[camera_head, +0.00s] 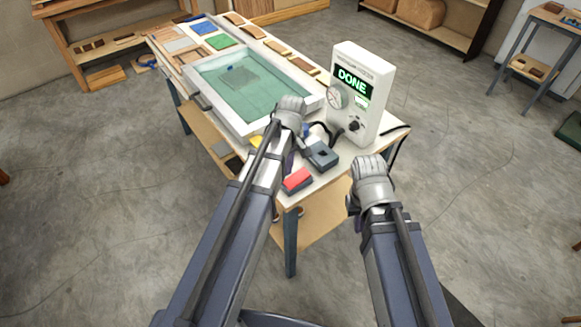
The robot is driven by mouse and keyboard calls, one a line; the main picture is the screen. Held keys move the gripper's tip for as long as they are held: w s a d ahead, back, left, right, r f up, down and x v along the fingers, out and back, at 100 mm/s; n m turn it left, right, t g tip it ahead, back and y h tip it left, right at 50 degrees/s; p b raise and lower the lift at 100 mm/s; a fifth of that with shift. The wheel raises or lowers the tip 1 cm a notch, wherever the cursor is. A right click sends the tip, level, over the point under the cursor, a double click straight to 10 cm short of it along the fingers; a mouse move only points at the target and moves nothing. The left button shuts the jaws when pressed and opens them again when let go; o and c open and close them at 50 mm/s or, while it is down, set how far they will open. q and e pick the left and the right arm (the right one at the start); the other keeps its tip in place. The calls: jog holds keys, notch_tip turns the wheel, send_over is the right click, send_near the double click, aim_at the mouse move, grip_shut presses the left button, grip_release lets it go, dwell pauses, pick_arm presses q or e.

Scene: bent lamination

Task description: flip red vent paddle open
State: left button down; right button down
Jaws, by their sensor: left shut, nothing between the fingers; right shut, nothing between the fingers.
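The red vent paddle (297,179) sits on a dark base at the near corner of the white worktable. Its exact tilt is too small to tell. My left gripper (291,104) is shut and empty, over the table beyond the paddle, near the right edge of the vacuum press frame. My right gripper (369,163) is shut and empty, off the table's right edge, to the right of the paddle and apart from it. The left forearm passes close to the left of the paddle in the picture and hides part of the table there.
A white control box (374,82) with a lit "DONE" display stands at the table's right. A dark grey switch block (321,155) sits beside the paddle. The press with its teal sheet (252,82) fills the middle. Wood strips and coloured sheets lie at the back.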

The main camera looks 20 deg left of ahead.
pick_arm(q)
notch_tip(320, 180, up, 10)
jog(key=s+p, duration=0.1)
jog(key=p, duration=0.8)
jog(key=shift+a+r, duration=0.15)
jog(key=shift+a, duration=0.3)
jog(key=s+d+f+m+b, duration=0.3)
jog(key=s+d+m, duration=0.3)
jog(key=m, duration=0.1)
jog(key=s+d+f+m+b, duration=0.3)
jog(key=s+d+m, duration=0.3)
jog(key=s+m, duration=0.1)
jog(key=shift+d+f+y, duration=0.25)
jog(key=shift+d+y, duration=0.15)
jog(key=shift+s, duration=0.1)
dwell(1.6)
